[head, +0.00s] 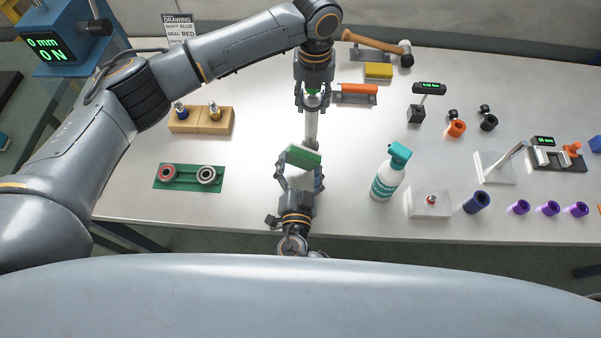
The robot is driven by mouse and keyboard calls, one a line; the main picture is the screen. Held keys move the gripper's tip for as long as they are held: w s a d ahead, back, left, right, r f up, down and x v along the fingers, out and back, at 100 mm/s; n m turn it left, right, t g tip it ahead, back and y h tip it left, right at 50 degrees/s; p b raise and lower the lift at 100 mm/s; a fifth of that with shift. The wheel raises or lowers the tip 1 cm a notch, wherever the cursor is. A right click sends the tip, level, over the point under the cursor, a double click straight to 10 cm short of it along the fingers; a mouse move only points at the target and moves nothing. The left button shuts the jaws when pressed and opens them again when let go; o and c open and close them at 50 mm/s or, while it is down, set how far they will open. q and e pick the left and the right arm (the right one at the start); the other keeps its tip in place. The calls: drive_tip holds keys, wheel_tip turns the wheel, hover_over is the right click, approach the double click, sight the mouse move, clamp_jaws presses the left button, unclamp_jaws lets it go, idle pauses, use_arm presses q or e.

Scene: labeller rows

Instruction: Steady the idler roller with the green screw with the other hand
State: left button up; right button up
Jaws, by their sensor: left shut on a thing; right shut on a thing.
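The idler roller (311,126) is a pale grey cylinder standing out below my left gripper. A small green part, seemingly the green screw (313,92), shows at its upper end between the fingers. My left gripper (313,98) is shut on the roller's upper end; the fingers hide part of it.
A teal-capped spray bottle (386,181) stands right of my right gripper. A green mat (188,187) with two bearing-like rings and a wooden block (218,127) lie left. An orange-handled item (360,89), yellow block (378,71) and hammer (374,41) are behind. Bare table lies between.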

sight(318, 163)
drive_tip(key=shift+w, duration=1.15)
drive_tip(key=d, duration=0.4)
drive_tip(key=shift+a, duration=2)
drive_tip(key=shift+w, duration=0.4)
drive_tip(key=shift+d, duration=2.15)
drive_tip(key=shift+s+a, duration=0.15)
drive_tip(key=shift+a, duration=0.95)
drive_tip(key=shift+s+a, duration=0.1)
drive_tip(key=shift+a, duration=1)
